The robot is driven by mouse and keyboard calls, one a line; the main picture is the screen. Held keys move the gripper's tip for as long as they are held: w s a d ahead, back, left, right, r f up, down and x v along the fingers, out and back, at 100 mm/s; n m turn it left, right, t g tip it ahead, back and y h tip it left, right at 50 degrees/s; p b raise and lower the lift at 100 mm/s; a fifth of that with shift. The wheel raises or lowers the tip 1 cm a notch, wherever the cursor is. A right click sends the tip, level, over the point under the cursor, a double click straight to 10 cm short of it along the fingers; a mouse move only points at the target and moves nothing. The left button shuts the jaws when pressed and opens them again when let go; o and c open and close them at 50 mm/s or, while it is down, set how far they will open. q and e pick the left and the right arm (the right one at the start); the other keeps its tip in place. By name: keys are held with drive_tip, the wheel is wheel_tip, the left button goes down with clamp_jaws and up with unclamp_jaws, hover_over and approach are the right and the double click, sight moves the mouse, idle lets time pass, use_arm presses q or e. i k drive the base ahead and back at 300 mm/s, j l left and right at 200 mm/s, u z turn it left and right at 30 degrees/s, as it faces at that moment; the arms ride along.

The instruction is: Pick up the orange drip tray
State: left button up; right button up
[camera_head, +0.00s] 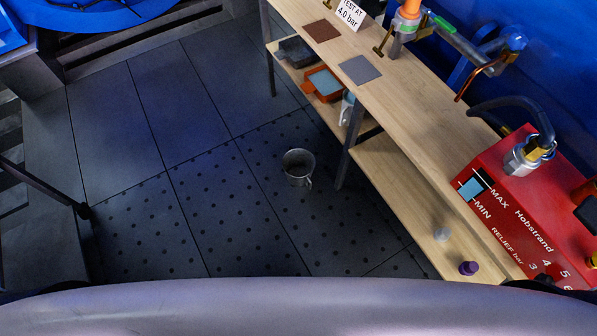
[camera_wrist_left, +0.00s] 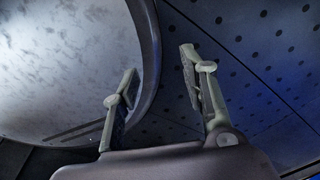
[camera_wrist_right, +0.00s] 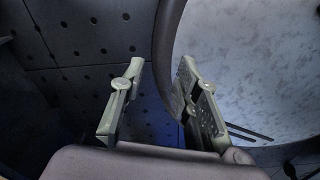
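The orange drip tray (camera_head: 310,88) sits on the lower shelf of the wooden bench, in the upper middle of the head view. A light blue surface shows inside its orange rim. My left gripper (camera_wrist_left: 157,62) is open and empty in the left wrist view, fingers apart, with the dark perforated floor beyond. My right gripper (camera_wrist_right: 160,78) is open and empty in the right wrist view. Neither gripper shows in the head view, and the tray shows in neither wrist view.
The bench top (camera_head: 404,88) overhangs the lower shelf (camera_head: 392,188). A dark grey box (camera_head: 295,50) stands beside the tray. A metal mug (camera_head: 298,167) stands on the floor (camera_head: 215,175). A red pump unit (camera_head: 530,210) is at right. Open floor lies left of the bench.

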sight(322, 81)
drive_tip(key=i+j, duration=0.2)
drive_tip(key=i+j+z, duration=0.1)
drive_tip(key=j, duration=0.35)
drive_tip(key=i+j, duration=0.35)
